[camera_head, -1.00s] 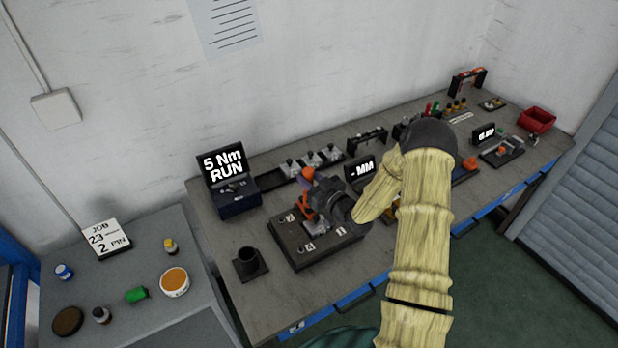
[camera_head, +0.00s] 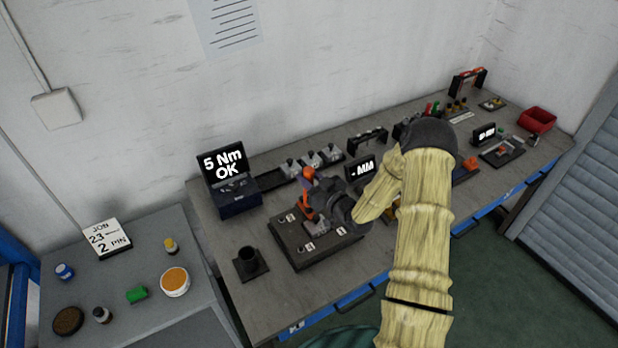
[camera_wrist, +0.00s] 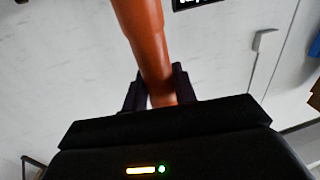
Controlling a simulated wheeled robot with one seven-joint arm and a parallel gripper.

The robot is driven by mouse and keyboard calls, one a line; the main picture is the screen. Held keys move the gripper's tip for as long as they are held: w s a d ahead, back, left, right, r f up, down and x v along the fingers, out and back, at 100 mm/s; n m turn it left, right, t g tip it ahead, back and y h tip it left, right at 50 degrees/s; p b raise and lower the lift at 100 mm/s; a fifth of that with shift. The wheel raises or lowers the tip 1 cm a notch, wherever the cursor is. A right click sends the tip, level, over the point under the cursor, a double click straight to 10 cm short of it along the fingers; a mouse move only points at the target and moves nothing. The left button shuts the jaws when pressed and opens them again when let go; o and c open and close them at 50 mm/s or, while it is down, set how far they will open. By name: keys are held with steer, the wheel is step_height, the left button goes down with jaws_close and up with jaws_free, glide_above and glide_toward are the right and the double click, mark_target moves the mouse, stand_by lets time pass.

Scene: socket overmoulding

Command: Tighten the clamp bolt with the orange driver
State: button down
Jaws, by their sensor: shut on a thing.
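The orange driver (camera_head: 305,200) stands roughly upright over the dark clamp plate (camera_head: 283,240) in the head view. My gripper (camera_head: 327,203) is shut on it from the right side. In the wrist view the driver's orange body (camera_wrist: 148,45) passes between the two dark fingers of my gripper (camera_wrist: 160,88). The clamp plate bears a grey metal block and small numbered labels. The clamp bolt and the driver's tip are hidden or too small to make out. The torque display (camera_head: 222,163) behind the plate reads "5 Nm OK".
A black cup on a square base (camera_head: 248,262) stands left of the plate. A row of grey fixtures (camera_head: 312,160) and a small "MM" display (camera_head: 360,168) stand behind. A red bin (camera_head: 537,120) is at the far right.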

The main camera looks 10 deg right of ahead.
mark_target(308, 169)
steer(key=shift+r+p, duration=1.2)
steer(key=shift+r, duration=1.3)
